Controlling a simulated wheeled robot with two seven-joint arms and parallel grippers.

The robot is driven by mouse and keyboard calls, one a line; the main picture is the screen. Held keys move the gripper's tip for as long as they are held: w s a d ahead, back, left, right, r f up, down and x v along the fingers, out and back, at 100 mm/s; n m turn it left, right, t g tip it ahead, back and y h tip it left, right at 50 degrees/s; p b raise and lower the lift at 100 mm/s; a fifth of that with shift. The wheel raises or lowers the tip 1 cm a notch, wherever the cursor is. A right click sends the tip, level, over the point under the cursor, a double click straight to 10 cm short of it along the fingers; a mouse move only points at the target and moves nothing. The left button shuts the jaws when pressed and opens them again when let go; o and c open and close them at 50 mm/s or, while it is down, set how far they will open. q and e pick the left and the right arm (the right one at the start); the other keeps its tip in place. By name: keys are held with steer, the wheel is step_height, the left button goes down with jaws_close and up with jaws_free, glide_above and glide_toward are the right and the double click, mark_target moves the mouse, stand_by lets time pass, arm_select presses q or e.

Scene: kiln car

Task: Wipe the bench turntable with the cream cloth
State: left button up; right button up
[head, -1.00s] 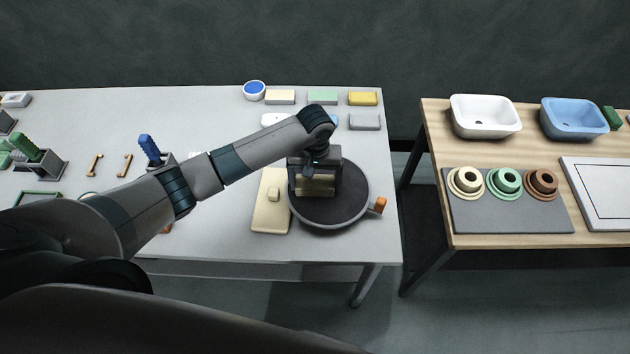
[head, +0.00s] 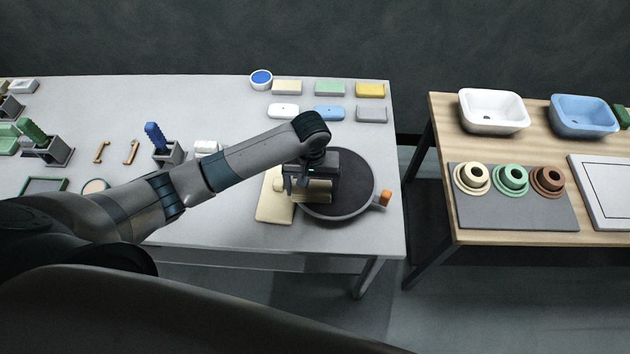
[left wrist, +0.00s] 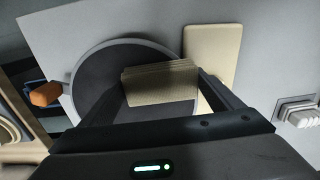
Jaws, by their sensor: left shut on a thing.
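The bench turntable (head: 352,178) is a dark round disc with a grey rim and an orange knob (head: 385,197) on its right side. It lies near the right front corner of the grey bench. The cream cloth (head: 318,190) is a folded block in my left gripper (head: 314,186). My left gripper is shut on it, over the left part of the disc. In the left wrist view the cloth (left wrist: 160,84) sits between the two fingers over the turntable (left wrist: 100,72); whether it touches the surface I cannot tell. My right gripper is out of view.
A cream board (head: 272,207) lies just left of the turntable, partly hidden by my arm. Several sponge-like blocks (head: 329,89) and a blue-topped round pot (head: 261,79) stand at the bench's back. A wooden table (head: 500,237) with basins stands to the right, across a gap.

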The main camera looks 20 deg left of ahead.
arm_select(q)
steer(key=shift+s, duration=0.4)
steer(key=shift+a, duration=0.15)
stand_by(0.4)
steer(key=shift+w+a, duration=0.15)
steer(key=shift+a, duration=0.65)
steer(key=shift+w+a, duration=0.1)
steer(key=shift+a, duration=0.7)
steer(key=shift+w, duration=0.1)
steer(key=shift+w+d, duration=0.2)
steer(key=shift+w, duration=1.25)
steer(key=shift+w+d, duration=0.2)
steer(key=shift+w, duration=1.25)
steer(key=shift+w, duration=0.15)
steer(key=shift+w+d+b, duration=0.25)
steer(key=shift+w+b, duration=0.1)
steer(key=shift+w, duration=1.1)
steer(key=shift+w+d+b, duration=0.2)
steer(key=shift+w+b, duration=0.1)
steer(key=shift+w, duration=1.1)
steer(key=shift+d, duration=0.1)
